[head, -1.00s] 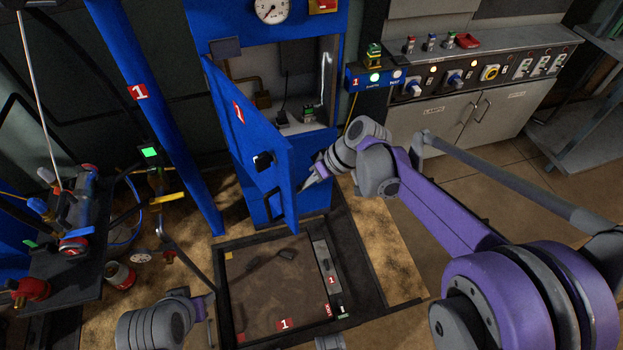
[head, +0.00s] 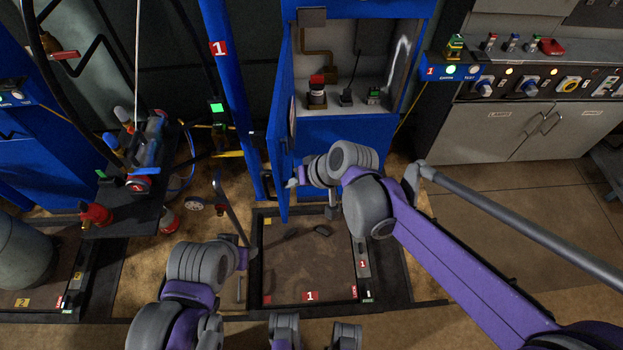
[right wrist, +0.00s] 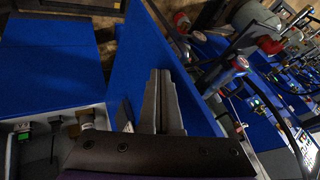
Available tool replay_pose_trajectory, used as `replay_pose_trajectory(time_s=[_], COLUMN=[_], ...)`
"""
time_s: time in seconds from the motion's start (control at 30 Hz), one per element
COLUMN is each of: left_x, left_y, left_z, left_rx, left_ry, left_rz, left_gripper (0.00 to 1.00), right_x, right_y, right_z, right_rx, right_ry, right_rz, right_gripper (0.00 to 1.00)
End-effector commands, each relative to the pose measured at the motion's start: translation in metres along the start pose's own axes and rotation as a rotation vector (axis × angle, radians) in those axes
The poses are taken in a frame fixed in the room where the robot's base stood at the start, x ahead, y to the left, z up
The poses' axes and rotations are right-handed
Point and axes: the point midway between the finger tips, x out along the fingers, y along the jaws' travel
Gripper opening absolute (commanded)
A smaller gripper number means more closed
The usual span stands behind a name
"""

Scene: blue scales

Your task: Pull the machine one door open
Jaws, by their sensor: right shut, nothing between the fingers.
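The blue door (head: 279,125) of machine one is swung wide open to the left and shows nearly edge-on in the head view. The cabinet interior (head: 345,65) is exposed, with a red-topped part and small devices on its shelf. My right gripper (head: 292,183) is at the door's lower part, on the inner side. In the right wrist view its fingers (right wrist: 160,98) are shut and empty, close beside the blue door panel (right wrist: 180,65); contact is unclear. My left gripper (head: 246,257) is low in the head view, apart from the door, its fingers too small to read.
A framed floor plate (head: 305,262) marked 1 lies below the door. A dark cart (head: 130,205) with red fittings stands left, beside a blue post (head: 222,75). A grey console (head: 540,90) with knobs and cupboards stands right. Open floor (head: 510,210) lies before it.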

Motion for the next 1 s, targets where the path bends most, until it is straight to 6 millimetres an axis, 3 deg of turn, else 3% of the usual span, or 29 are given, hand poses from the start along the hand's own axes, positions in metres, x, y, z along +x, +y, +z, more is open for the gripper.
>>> replay_pose_trajectory(time_s=[0.33, 1.0], left_x=[0.000, 0.000], left_y=[0.000, 0.000], left_z=[0.000, 0.000], left_rx=[0.000, 0.000], left_ry=[0.000, 0.000], left_rz=[0.000, 0.000], left_gripper=[0.50, 0.50], right_x=[0.012, 0.013], right_y=[-0.021, -0.022], right_z=[-0.002, -0.003], right_rx=[-0.001, 0.001], right_ry=[-0.001, 0.000], right_rz=[-0.001, 0.000], right_gripper=[0.00, 0.00])
